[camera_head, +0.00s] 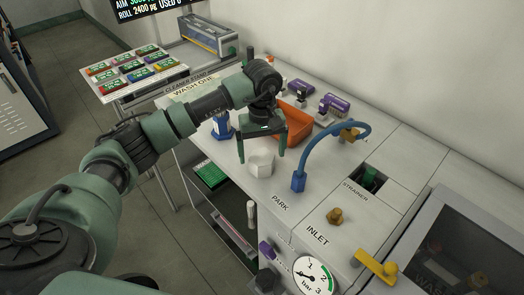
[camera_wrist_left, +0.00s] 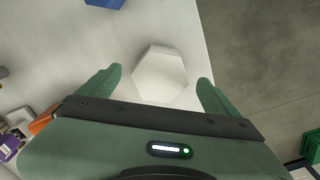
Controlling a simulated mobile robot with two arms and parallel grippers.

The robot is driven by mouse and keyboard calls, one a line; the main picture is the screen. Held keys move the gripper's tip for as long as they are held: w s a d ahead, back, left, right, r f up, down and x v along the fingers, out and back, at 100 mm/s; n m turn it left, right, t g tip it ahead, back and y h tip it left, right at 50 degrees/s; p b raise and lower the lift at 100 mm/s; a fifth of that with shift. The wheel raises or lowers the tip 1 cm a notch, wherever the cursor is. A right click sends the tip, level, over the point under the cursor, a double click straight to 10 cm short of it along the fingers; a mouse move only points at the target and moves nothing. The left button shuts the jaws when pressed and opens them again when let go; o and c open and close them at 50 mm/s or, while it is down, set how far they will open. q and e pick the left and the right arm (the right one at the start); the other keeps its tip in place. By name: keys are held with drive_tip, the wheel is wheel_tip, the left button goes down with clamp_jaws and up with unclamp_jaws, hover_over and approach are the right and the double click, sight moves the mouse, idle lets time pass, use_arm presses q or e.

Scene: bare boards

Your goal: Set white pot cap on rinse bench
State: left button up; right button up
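The white pot cap (camera_head: 261,163) is a faceted, hexagonal white piece on the light bench top (camera_head: 235,170), close to its front edge. In the left wrist view the cap (camera_wrist_left: 160,76) shows its flat hexagonal face between the fingers. My left gripper (camera_head: 261,156) points down over the cap with its fingers spread on either side. In the left wrist view the left gripper (camera_wrist_left: 160,85) is open, with gaps between each finger and the cap. My right gripper is in neither view.
A blue connector (camera_head: 298,181) on a curved blue hose stands right of the cap by the PARK label. An orange bin (camera_head: 296,122) and purple-labelled items (camera_head: 335,104) lie behind. A pressure gauge (camera_head: 313,275) is on the front. A tray of coloured packets (camera_head: 135,66) is at the back left.

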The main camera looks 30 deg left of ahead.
sight(262, 157)
use_arm(q)
drive_tip(key=shift+r, duration=0.1)
drive_tip(key=shift+r, duration=0.15)
wheel_tip(262, 157, up, 12)
drive_tip(key=b, duration=0.3)
idle(0.5)
